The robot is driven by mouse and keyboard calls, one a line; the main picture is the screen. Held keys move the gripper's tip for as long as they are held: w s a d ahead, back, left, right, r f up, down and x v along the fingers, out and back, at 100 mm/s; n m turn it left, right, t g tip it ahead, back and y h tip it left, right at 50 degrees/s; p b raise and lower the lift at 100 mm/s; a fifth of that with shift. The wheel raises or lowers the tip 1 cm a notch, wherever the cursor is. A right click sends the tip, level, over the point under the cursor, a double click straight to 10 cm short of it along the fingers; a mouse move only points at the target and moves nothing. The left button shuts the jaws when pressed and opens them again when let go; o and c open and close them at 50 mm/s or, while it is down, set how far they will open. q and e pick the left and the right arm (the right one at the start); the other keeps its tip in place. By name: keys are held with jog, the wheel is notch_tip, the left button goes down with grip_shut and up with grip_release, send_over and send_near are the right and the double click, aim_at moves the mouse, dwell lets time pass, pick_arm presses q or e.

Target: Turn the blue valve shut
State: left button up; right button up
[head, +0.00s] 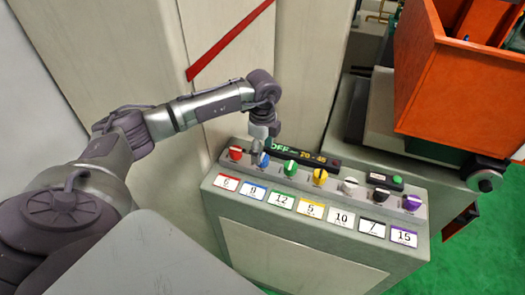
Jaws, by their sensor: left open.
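The blue valve (263,160) is a small round knob, second from the left in a row of coloured knobs on top of a grey console. The number card below it reads 9. My left gripper (257,152) points down right at the blue valve and partly hides it. The jaws are open; whether the fingers touch the knob I cannot tell. My right gripper is not in the view.
A red knob (236,153) sits close on the left and a green knob (290,167) on the right. More knobs follow along the console (300,255). A dark display (305,156) stands behind them. An orange bin (455,95) is at upper right.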

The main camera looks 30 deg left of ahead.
aim_at(263, 157)
pick_arm(q)
jog(key=shift+f+p, duration=0.3)
jog(key=shift+f, duration=1.25)
jog(key=c, duration=1.1)
jog(key=shift+c, duration=0.2)
